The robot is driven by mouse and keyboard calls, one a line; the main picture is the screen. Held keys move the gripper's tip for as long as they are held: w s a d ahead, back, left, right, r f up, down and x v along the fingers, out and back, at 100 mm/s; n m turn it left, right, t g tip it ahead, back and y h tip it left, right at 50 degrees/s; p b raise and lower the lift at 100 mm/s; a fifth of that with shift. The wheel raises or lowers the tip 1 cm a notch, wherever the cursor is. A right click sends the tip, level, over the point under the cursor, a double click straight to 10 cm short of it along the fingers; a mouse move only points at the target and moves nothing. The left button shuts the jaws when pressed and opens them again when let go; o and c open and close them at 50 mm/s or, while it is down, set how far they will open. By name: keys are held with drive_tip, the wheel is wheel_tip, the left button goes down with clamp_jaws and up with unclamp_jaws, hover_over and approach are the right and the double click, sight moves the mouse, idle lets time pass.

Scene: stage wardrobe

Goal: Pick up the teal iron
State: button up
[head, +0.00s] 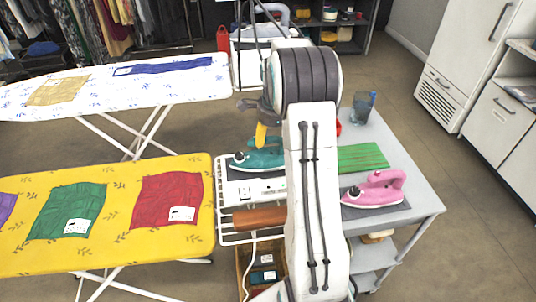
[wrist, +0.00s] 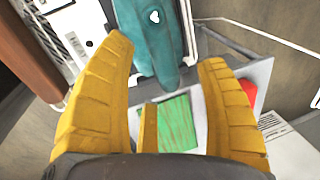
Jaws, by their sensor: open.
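The teal iron (head: 258,160) rests on a white and grey station at the left end of the grey cart, partly hidden by my arm in the head view. In the wrist view its teal body (wrist: 160,35) shows at the top, just beyond and between my fingertips. My gripper (wrist: 168,50) has yellow fingers that are spread apart with nothing between them. In the head view one yellow finger (head: 261,135) shows just above the iron. I cannot tell whether a finger touches it.
A brown wooden piece (head: 258,219) lies before the station. Yellow (head: 120,180) and white (head: 195,90) ironing boards stand left.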

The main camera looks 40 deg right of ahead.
sight(269, 159)
drive_tip(key=shift+w+f+p, duration=0.15)
drive_tip(key=shift+f+p, duration=0.25)
drive_tip(key=shift+f, duration=0.35)
drive_tip(key=shift+w+f+p, duration=0.15)
drive_tip(key=shift+f+p, duration=0.2)
drive_tip(key=shift+f, duration=0.35)
drive_tip(key=shift+o, duration=0.2)
drive_tip(key=shift+d, duration=0.1)
clamp_jaws()
